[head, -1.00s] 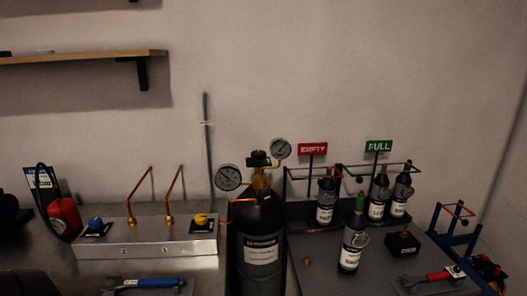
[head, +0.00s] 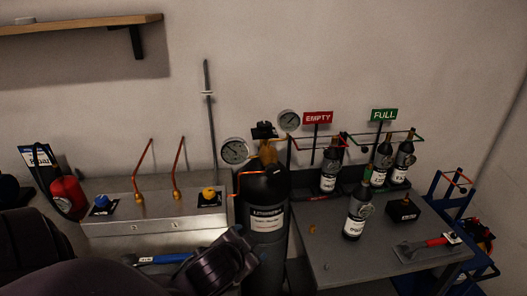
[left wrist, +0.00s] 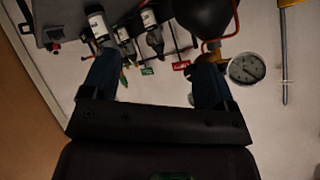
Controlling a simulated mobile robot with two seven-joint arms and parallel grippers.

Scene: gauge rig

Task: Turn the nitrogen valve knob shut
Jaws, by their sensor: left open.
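A dark gas cylinder (head: 264,190) with a white label, its text too small to read surely, stands upright at the middle of the head view. A black valve knob (head: 264,130) tops its brass valve. My left gripper (head: 240,238) is in front of the cylinder, well below the knob. In the left wrist view its two blue fingers (left wrist: 155,75) are spread apart with nothing held. That view also shows the cylinder (left wrist: 205,15), the brass fitting (left wrist: 212,56) and a round gauge (left wrist: 247,68) beyond the fingers; the knob is not clear there. My right gripper is out of view.
Two gauges, left (head: 235,151) and right (head: 288,120), flank the knob. A metal box (head: 150,210) with copper tubes and blue and yellow knobs stands left. Several small bottles (head: 356,213) and EMPTY (head: 317,118) and FULL (head: 384,115) signs are right.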

